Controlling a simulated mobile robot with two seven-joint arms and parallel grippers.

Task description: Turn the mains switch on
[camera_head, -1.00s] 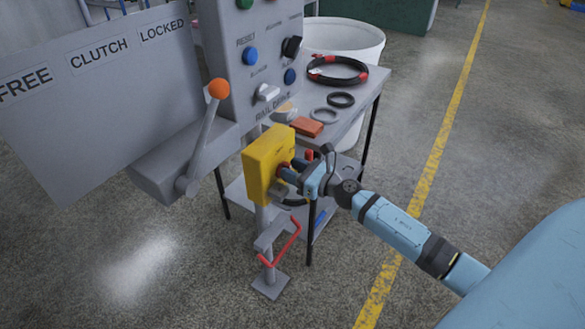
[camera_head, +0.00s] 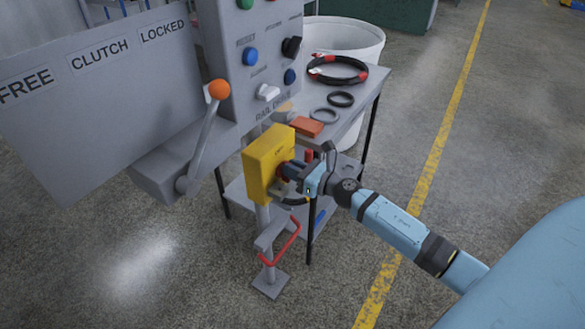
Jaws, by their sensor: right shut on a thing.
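A yellow switch box (camera_head: 265,160) stands on a grey post in the middle of the view, below the grey control panel. I take it for the mains switch. My right gripper (camera_head: 292,172) reaches it from the right and is shut on the switch handle at the box's right face. The fingers largely hide the handle, so its angle is hard to tell. My left gripper is not in view.
A lever with an orange knob (camera_head: 219,89) stands left of the box, before a plate reading FREE, CLUTCH, LOCKED. A red bar handle (camera_head: 282,246) sits below. A cart (camera_head: 358,108) with hoses and rings stands behind. Floor on the right is clear.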

